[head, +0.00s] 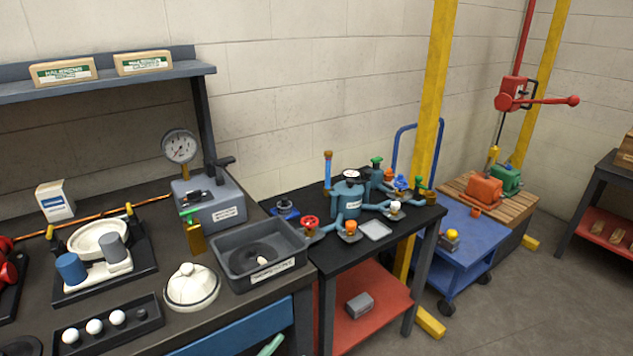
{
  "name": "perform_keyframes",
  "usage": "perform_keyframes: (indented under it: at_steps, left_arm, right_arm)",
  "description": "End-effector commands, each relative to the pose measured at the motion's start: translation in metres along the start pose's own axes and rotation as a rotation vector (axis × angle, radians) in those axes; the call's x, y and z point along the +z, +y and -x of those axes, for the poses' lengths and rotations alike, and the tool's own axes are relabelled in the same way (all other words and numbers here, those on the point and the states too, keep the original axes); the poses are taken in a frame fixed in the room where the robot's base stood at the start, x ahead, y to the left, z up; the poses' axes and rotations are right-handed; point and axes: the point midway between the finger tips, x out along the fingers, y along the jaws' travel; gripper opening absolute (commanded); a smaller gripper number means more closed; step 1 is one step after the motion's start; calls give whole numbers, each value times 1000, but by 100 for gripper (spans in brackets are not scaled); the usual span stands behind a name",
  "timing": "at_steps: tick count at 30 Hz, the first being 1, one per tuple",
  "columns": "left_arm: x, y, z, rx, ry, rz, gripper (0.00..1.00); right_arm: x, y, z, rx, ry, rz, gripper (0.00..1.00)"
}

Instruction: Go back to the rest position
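Neither of my grippers shows in the head view. An orange motor (484,191) and a green motor (506,178) sit on a wooden pallet (462,188) at the right. I cannot make out tags on them at this size.
A dark workbench (190,335) fills the left, with a grey tray (232,262), a white domed lid (191,286) and a gauge (179,146). A black table (340,262) with teal valve fittings stands in the middle. A blue cart (463,249) is beside it. Floor is clear at lower right.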

Motion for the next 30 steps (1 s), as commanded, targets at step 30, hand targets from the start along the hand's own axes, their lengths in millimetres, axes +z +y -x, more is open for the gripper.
perform_keyframes:
  at_steps: [30]
  left_arm:
    - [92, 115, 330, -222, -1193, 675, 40]
  right_arm:
    - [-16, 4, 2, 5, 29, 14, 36]
